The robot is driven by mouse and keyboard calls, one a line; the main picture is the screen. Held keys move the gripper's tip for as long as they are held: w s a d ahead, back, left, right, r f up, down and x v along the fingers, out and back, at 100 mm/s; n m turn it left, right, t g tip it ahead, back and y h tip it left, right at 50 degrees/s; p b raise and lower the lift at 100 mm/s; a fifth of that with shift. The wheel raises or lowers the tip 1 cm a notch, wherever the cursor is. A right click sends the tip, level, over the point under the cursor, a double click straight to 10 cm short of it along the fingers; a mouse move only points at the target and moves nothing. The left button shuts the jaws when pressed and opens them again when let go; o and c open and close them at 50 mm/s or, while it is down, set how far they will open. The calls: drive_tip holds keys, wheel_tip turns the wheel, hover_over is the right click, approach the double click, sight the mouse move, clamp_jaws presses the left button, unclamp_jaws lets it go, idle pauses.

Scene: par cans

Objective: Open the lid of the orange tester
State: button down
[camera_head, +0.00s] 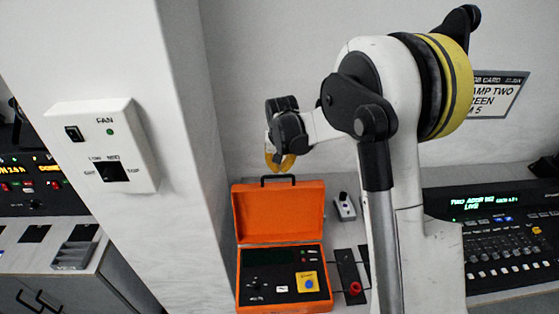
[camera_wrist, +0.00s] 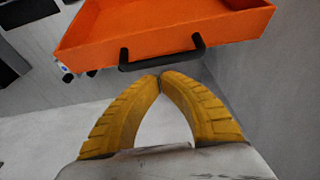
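The orange tester (camera_head: 283,277) sits on the counter, its control panel with a yellow square and blue knob facing up. Its orange lid (camera_head: 278,211) stands upright at the back of the case, open, with a black handle (camera_head: 278,179) on its top edge. In the wrist view the lid (camera_wrist: 170,30) fills the top, with the handle (camera_wrist: 162,55) just beyond my fingertips. My gripper (camera_head: 281,167) is just above the handle. In the wrist view its yellow fingers (camera_wrist: 160,79) meet at the tips, with nothing seen between them; whether they touch the handle is unclear.
A small white device (camera_head: 344,207) and a black panel with a red knob (camera_head: 352,280) are right of the tester. A mixing console (camera_head: 507,245) is further right. A white pillar with a fan switch box (camera_head: 103,148) stands at left. The wall is close behind.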

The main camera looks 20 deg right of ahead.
drive_tip(key=shift+s+f, duration=0.1)
drive_tip(key=shift+s, duration=0.05)
drive_tip(key=shift+s+a, duration=0.1)
drive_tip(key=shift+s, duration=0.05)
drive_tip(key=s+a+r+t+b, duration=0.1)
drive_tip(key=s+t, duration=0.3)
drive_tip(key=s, duration=0.5)
drive_tip(key=shift+s+a+r+h+b, duration=0.25)
drive_tip(key=shift+a+r+h+b, duration=0.15)
drive_tip(key=shift+r+b, duration=0.3)
